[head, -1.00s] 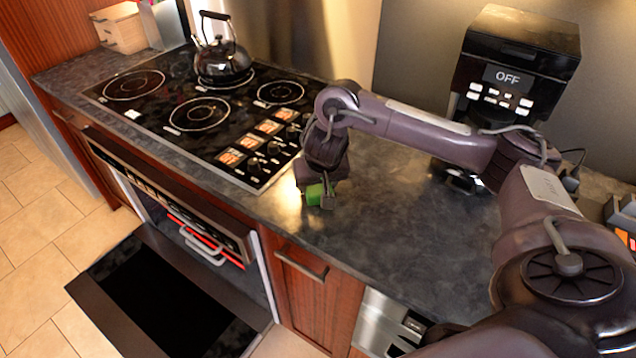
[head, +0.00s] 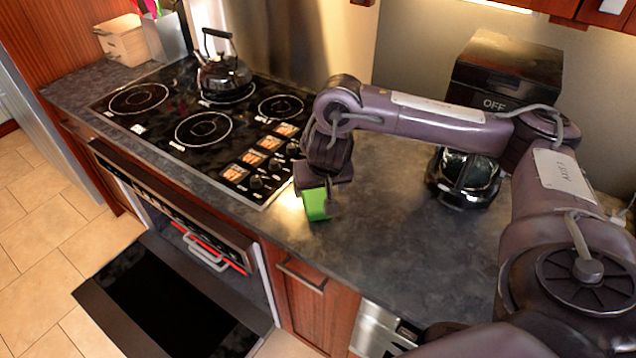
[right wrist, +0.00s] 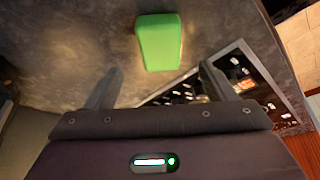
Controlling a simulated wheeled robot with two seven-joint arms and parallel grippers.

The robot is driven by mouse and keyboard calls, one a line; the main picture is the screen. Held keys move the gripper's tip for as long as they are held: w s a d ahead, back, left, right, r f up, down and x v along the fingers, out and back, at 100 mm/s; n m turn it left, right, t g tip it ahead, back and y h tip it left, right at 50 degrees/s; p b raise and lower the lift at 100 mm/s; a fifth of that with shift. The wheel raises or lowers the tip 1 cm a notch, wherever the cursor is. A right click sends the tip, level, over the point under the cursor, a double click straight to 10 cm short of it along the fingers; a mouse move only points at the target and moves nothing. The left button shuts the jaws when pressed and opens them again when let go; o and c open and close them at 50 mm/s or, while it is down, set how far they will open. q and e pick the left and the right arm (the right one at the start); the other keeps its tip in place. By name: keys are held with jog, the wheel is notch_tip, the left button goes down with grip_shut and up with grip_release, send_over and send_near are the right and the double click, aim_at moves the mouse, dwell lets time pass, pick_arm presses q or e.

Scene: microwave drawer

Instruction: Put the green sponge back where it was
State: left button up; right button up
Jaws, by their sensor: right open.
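The green sponge (head: 316,206) is on the dark countertop (head: 370,245), right of the cooktop and near the counter's front edge. In the right wrist view the sponge (right wrist: 160,42) is just beyond the fingertips, in the gap between them, with space on both sides. My right gripper (head: 320,192) points down above the sponge; in the wrist view its two fingers (right wrist: 161,72) are spread apart and empty. The gripper hides the sponge's upper part in the head view. My left gripper is not in view.
The black cooktop (head: 200,125) with a kettle (head: 224,75) lies to the left. A coffee maker (head: 505,75) with a glass pot (head: 465,178) stands behind my right arm. The oven door (head: 165,295) hangs open below. The counter right of the sponge is clear.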

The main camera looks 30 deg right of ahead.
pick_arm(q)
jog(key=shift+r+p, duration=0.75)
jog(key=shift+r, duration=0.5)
pick_arm(e)
jog(key=shift+v, duration=1.75)
